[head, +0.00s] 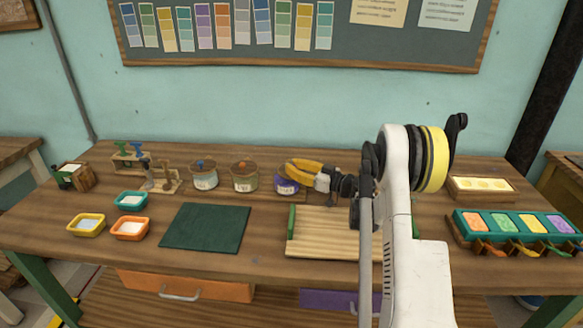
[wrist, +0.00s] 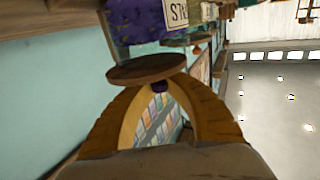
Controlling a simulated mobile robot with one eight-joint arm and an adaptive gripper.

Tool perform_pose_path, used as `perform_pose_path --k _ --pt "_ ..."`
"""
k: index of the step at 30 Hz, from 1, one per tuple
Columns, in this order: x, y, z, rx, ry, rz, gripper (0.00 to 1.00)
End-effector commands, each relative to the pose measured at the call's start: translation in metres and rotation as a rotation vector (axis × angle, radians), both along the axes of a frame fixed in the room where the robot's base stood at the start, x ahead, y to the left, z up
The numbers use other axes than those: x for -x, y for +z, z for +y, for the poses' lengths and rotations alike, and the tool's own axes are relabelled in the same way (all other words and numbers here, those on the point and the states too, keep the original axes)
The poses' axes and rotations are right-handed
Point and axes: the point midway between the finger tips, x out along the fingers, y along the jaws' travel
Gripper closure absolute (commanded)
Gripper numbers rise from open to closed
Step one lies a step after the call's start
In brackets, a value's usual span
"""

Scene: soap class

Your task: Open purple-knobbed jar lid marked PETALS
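The PETALS jar (head: 286,187) stands at the back middle of the table, with purple contents and a pale label. My gripper (head: 293,168), with yellow fingers, comes in from the right over its top in the head view and hides its lid. In the wrist view, which is turned over, the round brown lid (wrist: 146,68) lies between the jar (wrist: 140,22) and my gripper (wrist: 160,90). The fingers close in on the small purple knob (wrist: 158,86). A narrow gap seems to show between the lid and the jar. Only part of the label is readable.
Two more lidded jars, one with a blue knob (head: 203,177) and one with an orange knob (head: 244,178), stand left of it. A slatted wooden tray (head: 325,243) and a dark green mat (head: 205,228) lie in front. Small coloured dishes (head: 131,228) are at the left.

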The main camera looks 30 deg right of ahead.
Motion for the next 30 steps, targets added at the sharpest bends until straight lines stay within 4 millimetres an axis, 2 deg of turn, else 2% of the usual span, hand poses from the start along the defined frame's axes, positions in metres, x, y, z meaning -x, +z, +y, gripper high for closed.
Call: perform_pose_path --k 1,2,3,14,17,27,30 --pt "-0.001 0.005 -0.001 -0.008 -0.002 -0.006 0.75" --pt "0.000 0.004 -0.001 -0.007 -0.002 -0.005 0.65" --pt "0.000 0.004 -0.001 -0.007 -0.002 -0.005 0.62" --pt "0.005 0.002 -0.004 -0.004 -0.004 -0.004 0.62" --pt "0.018 0.002 -0.010 -0.004 -0.004 -0.003 0.62" --pt "0.083 0.002 -0.044 -0.005 -0.005 -0.003 0.62" --pt "0.096 0.002 -0.050 -0.005 -0.005 -0.003 0.62"
